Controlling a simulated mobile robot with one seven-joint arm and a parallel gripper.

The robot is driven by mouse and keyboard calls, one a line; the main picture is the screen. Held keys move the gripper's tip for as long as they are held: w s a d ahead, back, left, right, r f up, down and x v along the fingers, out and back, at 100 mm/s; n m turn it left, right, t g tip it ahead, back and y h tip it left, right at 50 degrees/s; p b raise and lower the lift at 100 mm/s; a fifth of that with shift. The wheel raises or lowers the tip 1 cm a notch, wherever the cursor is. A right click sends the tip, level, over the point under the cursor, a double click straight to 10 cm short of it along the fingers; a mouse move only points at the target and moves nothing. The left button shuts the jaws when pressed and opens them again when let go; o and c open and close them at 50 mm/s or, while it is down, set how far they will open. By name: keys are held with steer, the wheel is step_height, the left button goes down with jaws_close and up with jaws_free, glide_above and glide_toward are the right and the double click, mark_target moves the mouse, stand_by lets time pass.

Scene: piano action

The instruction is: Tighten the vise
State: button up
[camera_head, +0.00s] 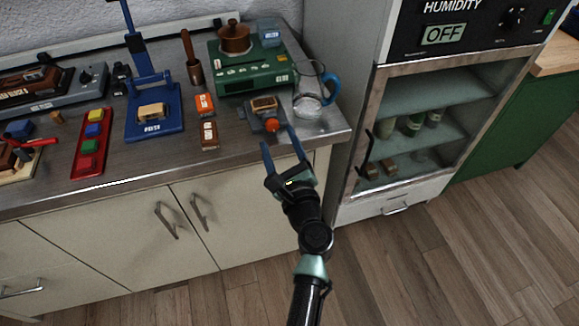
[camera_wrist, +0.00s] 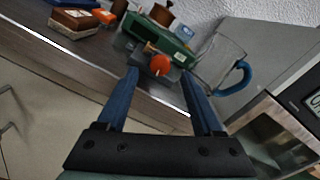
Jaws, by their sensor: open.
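The vise (camera_head: 262,117) is a small grey device near the front edge of the counter, with a tan block (camera_head: 264,104) at its top. An orange-red knob (camera_head: 272,125) faces the front of the vise. The knob also shows in the wrist view (camera_wrist: 160,65), beyond and between my fingertips. My gripper (camera_head: 280,138) is open and empty, its two blue fingers pointing at the knob from the front. In the wrist view the gripper (camera_wrist: 158,78) partly frames the knob; I cannot tell whether either finger touches it. Most of the vise body is hard to make out in the wrist view.
A glass pitcher with a blue handle (camera_head: 312,92) stands close right of the vise. A green machine (camera_head: 250,72) is behind it. Orange and brown boxes (camera_head: 208,135) lie to its left. A humidity cabinet (camera_head: 430,120) stands right of the counter.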

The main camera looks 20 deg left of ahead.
steer(key=v, duration=0.9)
steer(key=shift+s+d, duration=0.15)
steer(key=shift+s, duration=0.05)
steer(key=w+d+r+n+t+h+p, duration=0.1)
steer(key=w+d+r+n+t+p, duration=0.15)
steer(key=r+n, duration=1.05)
steer(key=w+d+r+n+t+h+p, duration=0.1)
steer(key=r+n+t+p, duration=0.2)
steer(key=r, duration=2)
steer(key=s+d+r+n+t+h+p, duration=0.1)
steer(key=s+r, duration=0.3)
steer(key=r, duration=0.4)
steer(key=s+d+r+n+t+h+p, duration=0.1)
steer(key=s+d+r+n+t+h, duration=0.2)
steer(key=r, duration=0.6)
steer(key=s+d+r+n+t+h+p, duration=0.2)
steer(key=s+d+r+n+t+h, duration=0.1)
steer(key=s+r, duration=0.3)
step_height(320, 180, up, 3)
steer(key=shift+d+f+n+h, duration=0.2)
steer(key=shift+n+h, duration=0.1)
steer(key=shift+h, duration=0.2)
